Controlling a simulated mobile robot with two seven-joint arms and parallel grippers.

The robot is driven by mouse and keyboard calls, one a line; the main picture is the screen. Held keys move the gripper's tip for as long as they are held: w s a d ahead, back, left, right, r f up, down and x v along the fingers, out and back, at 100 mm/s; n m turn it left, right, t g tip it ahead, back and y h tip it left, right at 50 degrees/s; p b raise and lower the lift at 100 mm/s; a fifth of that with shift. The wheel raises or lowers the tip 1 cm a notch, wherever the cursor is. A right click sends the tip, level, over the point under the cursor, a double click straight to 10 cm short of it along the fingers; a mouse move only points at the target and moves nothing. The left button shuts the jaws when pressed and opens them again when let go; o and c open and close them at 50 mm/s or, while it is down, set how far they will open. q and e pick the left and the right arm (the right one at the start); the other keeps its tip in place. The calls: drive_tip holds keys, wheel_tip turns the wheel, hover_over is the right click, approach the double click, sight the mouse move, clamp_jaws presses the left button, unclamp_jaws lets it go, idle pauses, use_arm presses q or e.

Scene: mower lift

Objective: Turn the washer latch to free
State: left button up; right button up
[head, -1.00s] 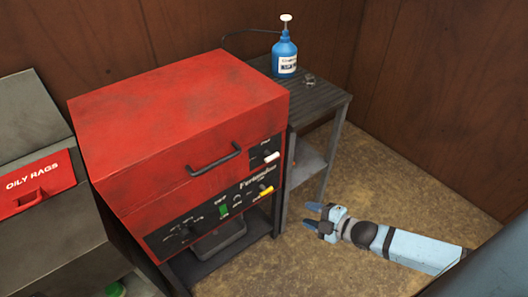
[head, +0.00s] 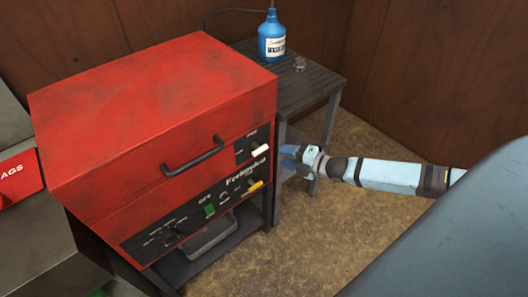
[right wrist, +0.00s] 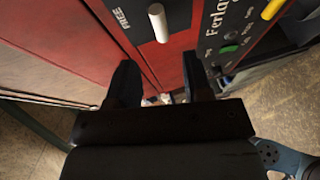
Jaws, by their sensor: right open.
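The red parts washer (head: 160,110) has a dark lid handle (head: 194,156). To the right of that handle, on a small black plate, is a white latch lever (head: 261,150). The lever also shows in the right wrist view (right wrist: 158,23), beside the word FREE. My right gripper (head: 286,158) is just right of the washer's front corner, near the lever but apart from it. In the right wrist view its two dark fingers (right wrist: 160,80) are spread with nothing held between them, and the lever is beyond them. My left gripper is not in view.
A yellow lever (head: 256,187) and a green switch (head: 209,210) are on the washer's lower panel. A dark side table (head: 318,88) holds a blue bottle (head: 272,40) and a small metal part (head: 300,64). Floor (head: 350,225) is clear in front.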

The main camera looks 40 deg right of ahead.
sight(258, 148)
drive_tip(key=x, duration=0.8)
drive_tip(key=shift+b, duration=0.3)
drive_tip(key=shift+w, duration=0.1)
clamp_jaws()
